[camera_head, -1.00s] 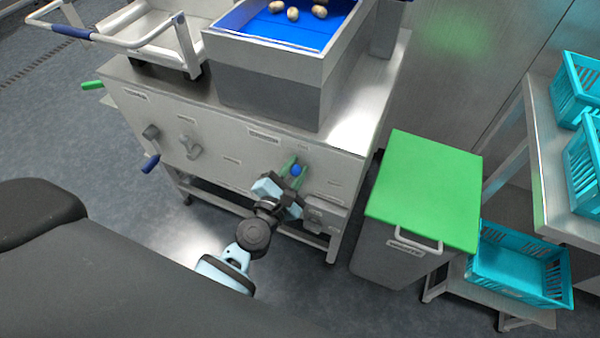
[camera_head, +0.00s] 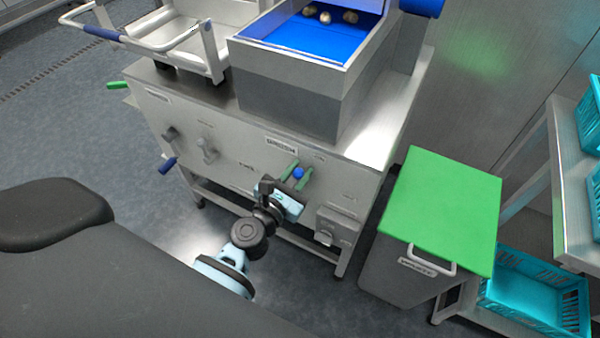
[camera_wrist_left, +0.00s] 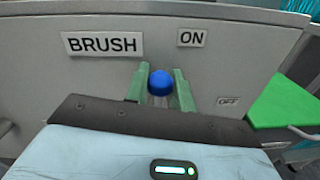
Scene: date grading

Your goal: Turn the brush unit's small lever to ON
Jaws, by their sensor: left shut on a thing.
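The brush lever's blue knob (camera_head: 298,172) is on the machine's front panel. In the left wrist view the blue knob (camera_wrist_left: 160,82) sits between the two green fingers of my left gripper (camera_wrist_left: 160,88), which is shut on the lever. The gripper (camera_head: 297,174) also shows in the head view. The BRUSH label (camera_wrist_left: 103,44) is left of and above the knob. The ON label (camera_wrist_left: 192,38) is above and slightly right of it, and the OFF label (camera_wrist_left: 229,101) is to its right. The lever's stem is mostly hidden. My right gripper is not in view.
A grey control box (camera_head: 338,228) is on the panel right of the gripper. A green-lidded waste bin (camera_head: 443,205) stands to the right. Other handles, including a grey one (camera_head: 207,148), are left along the panel. The blue belt (camera_head: 315,39) carries several dates.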

